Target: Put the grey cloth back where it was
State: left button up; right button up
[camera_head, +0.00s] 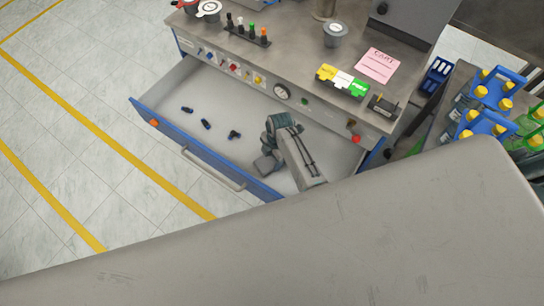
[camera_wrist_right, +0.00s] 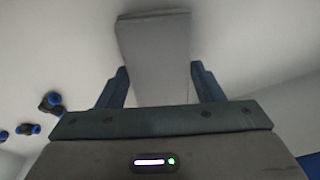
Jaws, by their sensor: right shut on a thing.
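The grey cloth (camera_wrist_right: 154,50) is a flat folded strip between the two fingers of my right gripper (camera_wrist_right: 160,82) in the right wrist view. The gripper is shut on it. In the head view my right gripper (camera_head: 268,150) is inside the open drawer, towards its right half. A grey piece of the cloth (camera_head: 265,164) shows just below the gripper there. I cannot tell whether the cloth touches the drawer floor. My left gripper is not in view.
The drawer (camera_head: 170,95) is pulled out, with several small dark blue fittings (camera_head: 206,124) on its pale floor. The workbench (camera_head: 300,60) above holds a rack of coloured bottles, pots, labels and a pink note (camera_head: 377,65). A large grey surface fills the foreground.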

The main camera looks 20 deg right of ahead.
jog(key=shift+f, duration=0.4)
jog(key=o, duration=0.9)
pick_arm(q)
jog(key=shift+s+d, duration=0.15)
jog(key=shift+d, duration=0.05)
pick_arm(e)
jog(key=shift+o, duration=0.2)
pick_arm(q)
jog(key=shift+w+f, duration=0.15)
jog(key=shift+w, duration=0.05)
pick_arm(e)
notch_tip(320, 180, up, 12)
jog(key=d, duration=0.1)
jog(key=shift+w+d, duration=0.25)
jog(key=shift+d, duration=0.15)
